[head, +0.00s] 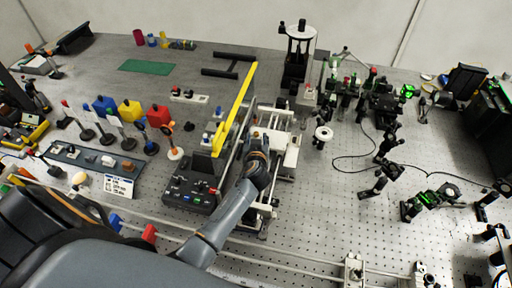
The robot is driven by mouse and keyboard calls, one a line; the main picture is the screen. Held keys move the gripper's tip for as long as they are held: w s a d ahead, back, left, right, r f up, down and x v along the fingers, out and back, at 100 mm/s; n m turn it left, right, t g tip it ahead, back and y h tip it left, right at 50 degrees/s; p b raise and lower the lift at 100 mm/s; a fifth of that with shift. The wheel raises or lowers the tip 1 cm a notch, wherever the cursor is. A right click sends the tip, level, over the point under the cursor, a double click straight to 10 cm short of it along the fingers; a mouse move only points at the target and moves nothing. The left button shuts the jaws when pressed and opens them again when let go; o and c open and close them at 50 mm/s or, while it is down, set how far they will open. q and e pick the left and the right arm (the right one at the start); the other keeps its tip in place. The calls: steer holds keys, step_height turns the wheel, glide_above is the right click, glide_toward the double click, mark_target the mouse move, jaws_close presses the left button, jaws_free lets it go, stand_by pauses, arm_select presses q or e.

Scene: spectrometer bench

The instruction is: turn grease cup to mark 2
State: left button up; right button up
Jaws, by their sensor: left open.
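My left gripper (257,140) is at the white-railed slide assembly (287,158) in the middle of the bench, beside the long yellow bar (236,108). It is open, small in the picture and partly hidden by its own wrist, so I cannot tell whether it touches anything. I cannot make out the grease cup or its marks for certain; the wrist may hide them. A white round knob (323,133) stands right of the assembly, apart from the gripper. My right gripper is not in view.
A dark control box (191,193) with coloured buttons sits just left of my left forearm. Coloured blocks and posts (130,110) crowd the left. Optics mounts (385,105) and a black cable (385,171) lie right. The perforated bench (335,215) is bare at lower middle right.

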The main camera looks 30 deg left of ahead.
arm_select(q)
steer(key=v, duration=1)
steer(key=shift+s+d, duration=0.1)
steer(key=shift+s, duration=0.05)
